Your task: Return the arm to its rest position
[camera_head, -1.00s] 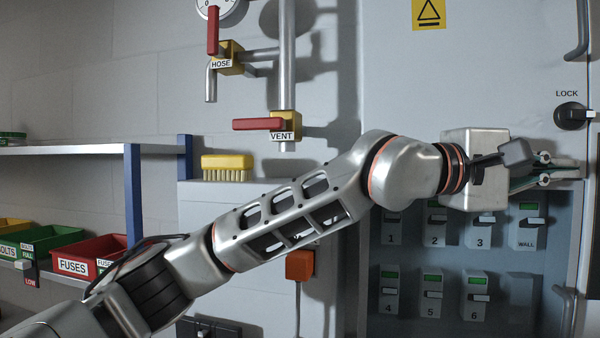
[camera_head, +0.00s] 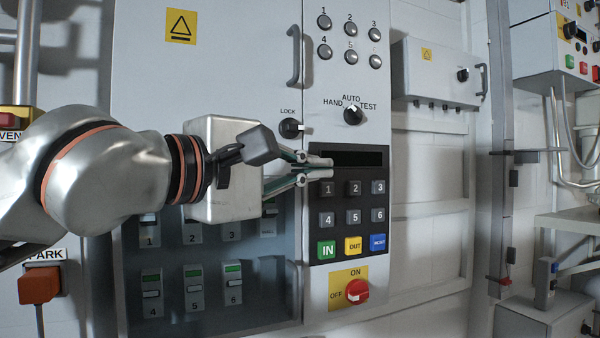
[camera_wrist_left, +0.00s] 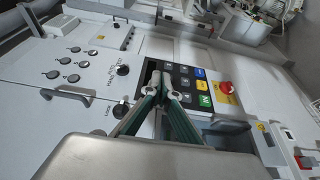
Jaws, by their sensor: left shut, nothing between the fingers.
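My left gripper (camera_head: 328,167) comes in from the left in the head view, on a silver arm with orange rings. Its green-and-grey fingers are shut with nothing between them. Their tips overlap the upper left of the black keypad panel (camera_head: 370,213), just below its dark display (camera_head: 345,158). Contact with the panel cannot be told. In the left wrist view the fingers (camera_wrist_left: 161,80) meet in front of the keypad (camera_wrist_left: 185,84). My right gripper is in neither view.
The grey cabinet carries a LOCK knob (camera_head: 290,128), a HAND/AUTO/TEST selector (camera_head: 353,115), a red OFF/ON knob (camera_head: 357,291) and a door handle (camera_head: 294,55). Breaker switches sit behind my wrist. A wall box (camera_head: 436,72) hangs to the right. Open space lies in front of the right wall.

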